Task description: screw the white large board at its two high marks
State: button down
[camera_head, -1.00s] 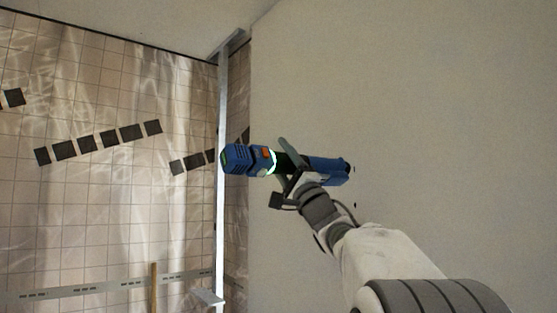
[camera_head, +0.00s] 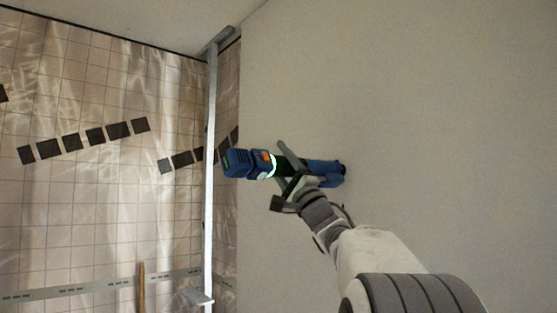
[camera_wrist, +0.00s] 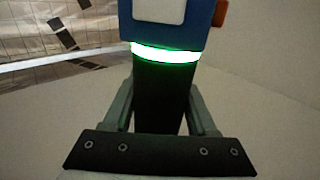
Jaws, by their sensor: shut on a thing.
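The white large board (camera_head: 440,110) fills the right of the head view as a broad pale upright surface. My gripper (camera_head: 287,164) is shut on the black grip of a blue and black power screwdriver (camera_head: 237,163), which has an orange button and a glowing green ring. The screwdriver lies nearly level, its front end (camera_head: 340,172) pointing right against or just in front of the board; I cannot tell if it touches. No mark shows on the board now. In the wrist view the fingers (camera_wrist: 160,100) flank the black grip.
A metal upright post (camera_head: 211,170) stands left of the board, with a foot plate low down. Behind it is a tiled wall (camera_head: 90,200) with dark square tiles and a perforated metal rail. A wooden stick (camera_head: 141,287) stands at the bottom.

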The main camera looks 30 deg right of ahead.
jog(key=shift+d+r+p, duration=0.2)
jog(key=shift+d+p, duration=0.5)
jog(key=shift+d, duration=0.2)
dwell(1.2)
jog(key=shift+d+f+h, duration=0.1)
jog(key=shift+d+h, duration=0.05)
jog(key=shift+h, duration=0.15)
dwell(1.8)
jog(key=shift+a+f+b, duration=0.1)
jog(key=shift+a+b, duration=0.25)
jog(key=shift+a, duration=0.1)
jog(key=shift+s+a+b, duration=0.15)
jog(key=shift+a+b, duration=0.25)
jog(key=shift+a, duration=0.55)
jog(key=shift+s+a+b, duration=0.1)
jog(key=shift+a+b, duration=0.25)
jog(key=shift+a, duration=0.6)
